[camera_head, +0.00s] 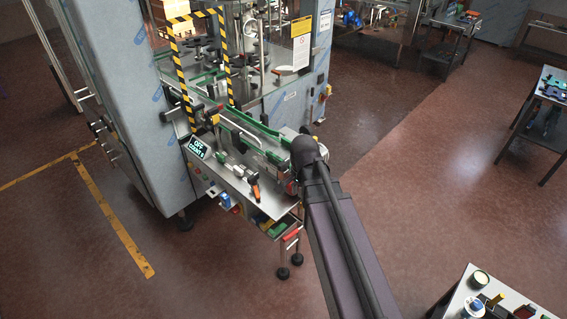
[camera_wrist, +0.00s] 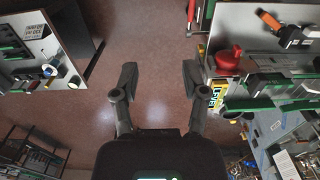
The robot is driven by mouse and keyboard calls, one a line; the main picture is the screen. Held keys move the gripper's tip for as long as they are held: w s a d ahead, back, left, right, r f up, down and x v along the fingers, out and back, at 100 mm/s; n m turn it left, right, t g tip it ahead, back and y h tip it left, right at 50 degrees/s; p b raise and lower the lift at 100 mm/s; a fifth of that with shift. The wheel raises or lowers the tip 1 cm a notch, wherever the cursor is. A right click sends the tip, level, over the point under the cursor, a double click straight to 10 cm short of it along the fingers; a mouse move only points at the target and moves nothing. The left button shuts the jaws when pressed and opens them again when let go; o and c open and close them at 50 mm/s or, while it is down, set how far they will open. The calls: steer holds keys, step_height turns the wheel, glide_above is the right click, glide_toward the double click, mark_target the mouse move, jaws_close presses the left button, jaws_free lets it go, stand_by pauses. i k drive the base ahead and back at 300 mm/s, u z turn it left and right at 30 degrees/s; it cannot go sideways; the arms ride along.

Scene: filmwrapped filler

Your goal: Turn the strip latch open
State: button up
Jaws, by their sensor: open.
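I cannot tell for certain which part is the strip latch. An orange-and-black handle (camera_head: 254,190) lies on the machine's metal front shelf, beside silver fittings; a similar orange-tipped handle shows at the upper right in the wrist view (camera_wrist: 270,20). My gripper (camera_wrist: 160,78) is open and empty, its two dark fingers apart over the floor. It is left of the shelf and touches nothing that I can see. In the head view my arm hides the gripper and part of the machine's right end.
A red knob (camera_wrist: 228,60) stands close right of my right finger. The machine has a striped yellow-black frame (camera_head: 181,85) and a green-edged conveyor (camera_head: 250,130). A side table (camera_head: 455,300) with small items stands at the lower right. Open floor (camera_head: 420,170) lies right.

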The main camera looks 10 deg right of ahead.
mark_target(282, 165)
steer(key=z, duration=0.05)
steer(key=i, duration=1)
steer(key=u, duration=0.05)
